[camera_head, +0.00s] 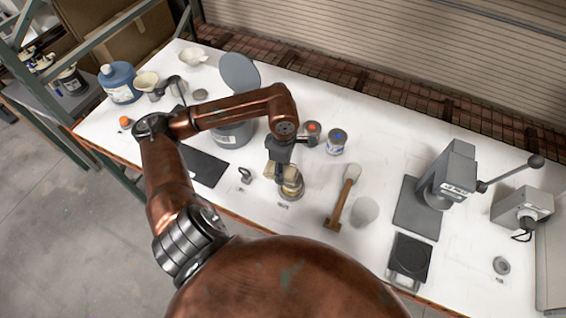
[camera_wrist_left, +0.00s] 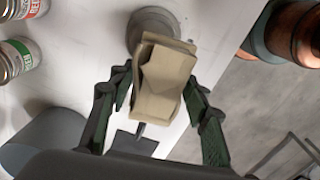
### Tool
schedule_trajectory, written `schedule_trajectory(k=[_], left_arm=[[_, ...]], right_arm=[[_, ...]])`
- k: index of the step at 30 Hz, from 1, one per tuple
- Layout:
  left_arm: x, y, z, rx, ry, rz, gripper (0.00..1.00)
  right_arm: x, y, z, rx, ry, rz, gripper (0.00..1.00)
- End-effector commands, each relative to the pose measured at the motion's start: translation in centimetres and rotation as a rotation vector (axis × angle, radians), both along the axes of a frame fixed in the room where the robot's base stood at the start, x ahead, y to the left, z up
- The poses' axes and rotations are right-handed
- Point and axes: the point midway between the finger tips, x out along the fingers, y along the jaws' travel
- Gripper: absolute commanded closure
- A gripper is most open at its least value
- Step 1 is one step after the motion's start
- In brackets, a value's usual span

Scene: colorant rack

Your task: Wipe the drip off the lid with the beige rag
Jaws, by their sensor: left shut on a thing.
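My left gripper (camera_head: 282,170) is shut on the beige rag (camera_wrist_left: 163,82), a folded, boxy cloth that fills the space between its fingers. In the head view the rag (camera_head: 291,174) is partly covered by the gripper. Just below it stands a small round can (camera_head: 291,192), whose top is mostly hidden by the rag and gripper. In the wrist view a grey round piece (camera_wrist_left: 152,22) shows behind the rag; I cannot tell whether it is the lid or whether the rag touches it. No drip can be made out. My right gripper is not in view.
A grey bucket (camera_head: 233,134) with a raised round lid (camera_head: 240,72) stands left of the gripper. Two small cans (camera_head: 336,142) stand behind it. A mallet (camera_head: 344,196) and white cup (camera_head: 364,211) are to the right, then a grey press (camera_head: 449,178). A dark mat (camera_head: 204,167) lies left.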

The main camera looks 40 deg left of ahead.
Motion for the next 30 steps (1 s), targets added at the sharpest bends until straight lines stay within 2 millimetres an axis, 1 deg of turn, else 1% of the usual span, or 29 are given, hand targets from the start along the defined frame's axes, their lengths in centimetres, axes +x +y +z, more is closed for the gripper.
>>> schedule_trajectory(k=[1,6,11,28,30], left_arm=[[0.0,0.0,0.7,0.0,-0.001,-0.001,0.82],[0.1,0.0,2.2,0.001,-0.003,-0.002,0.82],[0.1,0.0,3.2,-0.001,-0.001,-0.002,0.82],[0.1,0.0,3.3,-0.001,0.0,-0.003,0.82],[0.2,-0.2,3.1,-0.002,-0.001,-0.023,0.82]], right_arm=[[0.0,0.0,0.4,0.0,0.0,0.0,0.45],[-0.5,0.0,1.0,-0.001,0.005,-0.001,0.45],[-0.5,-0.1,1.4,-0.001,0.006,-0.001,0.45],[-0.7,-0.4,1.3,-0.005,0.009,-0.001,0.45],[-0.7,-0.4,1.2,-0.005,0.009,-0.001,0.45]])
